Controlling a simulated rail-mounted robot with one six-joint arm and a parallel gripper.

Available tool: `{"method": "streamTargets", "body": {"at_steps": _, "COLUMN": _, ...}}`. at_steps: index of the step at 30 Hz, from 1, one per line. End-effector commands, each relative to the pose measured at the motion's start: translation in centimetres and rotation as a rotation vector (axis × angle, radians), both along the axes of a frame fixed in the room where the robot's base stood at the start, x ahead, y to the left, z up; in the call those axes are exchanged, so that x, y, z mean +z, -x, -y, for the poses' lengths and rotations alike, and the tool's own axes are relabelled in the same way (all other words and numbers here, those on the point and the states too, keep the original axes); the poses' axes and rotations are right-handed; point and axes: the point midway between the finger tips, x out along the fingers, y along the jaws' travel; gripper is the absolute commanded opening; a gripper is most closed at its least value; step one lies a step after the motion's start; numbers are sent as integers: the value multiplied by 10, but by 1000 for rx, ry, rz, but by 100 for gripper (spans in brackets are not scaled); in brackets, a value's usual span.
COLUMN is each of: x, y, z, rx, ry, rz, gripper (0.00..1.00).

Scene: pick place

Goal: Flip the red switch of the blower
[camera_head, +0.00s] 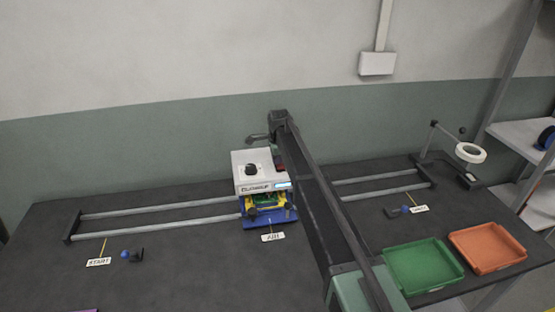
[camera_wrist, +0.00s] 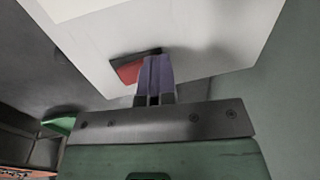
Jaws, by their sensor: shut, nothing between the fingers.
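The blower is a white box (camera_head: 250,181) with a black knob on top, standing above a blue carriage at the middle of the rails. Its red switch (camera_head: 279,164) is partly visible at the box's right side, beside my arm. In the wrist view the red switch (camera_wrist: 130,73) sits in a dark frame on the white face of the blower (camera_wrist: 205,45). My gripper (camera_wrist: 156,58) is shut and empty, its tips over the right end of the switch. I cannot tell whether they touch it. In the head view the fingertips are not clearly visible.
Two grey rails (camera_head: 160,208) run left and right across the dark table (camera_head: 180,275). A green tray (camera_head: 423,267) and an orange tray (camera_head: 487,249) lie at right. My arm crosses the rails.

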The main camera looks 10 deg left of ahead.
Motion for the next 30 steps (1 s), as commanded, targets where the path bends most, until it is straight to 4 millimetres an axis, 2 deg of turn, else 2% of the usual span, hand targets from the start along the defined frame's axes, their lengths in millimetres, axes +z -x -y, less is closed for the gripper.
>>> {"method": "streamTargets", "body": {"at_steps": 8, "x": 1, "y": 2, "z": 1, "rx": 0, "ry": 0, "rz": -1, "gripper": 0}}
{"method": "streamTargets", "body": {"at_steps": 17, "x": 8, "y": 14, "z": 4, "rx": 0, "ry": 0, "rz": -1, "gripper": 0}}
{"method": "streamTargets", "body": {"at_steps": 26, "x": 8, "y": 14, "z": 4, "rx": 0, "ry": 0, "rz": -1, "gripper": 0}}
{"method": "streamTargets", "body": {"at_steps": 30, "x": 15, "y": 13, "z": 5, "rx": 0, "ry": 0, "rz": -1, "gripper": 0}}
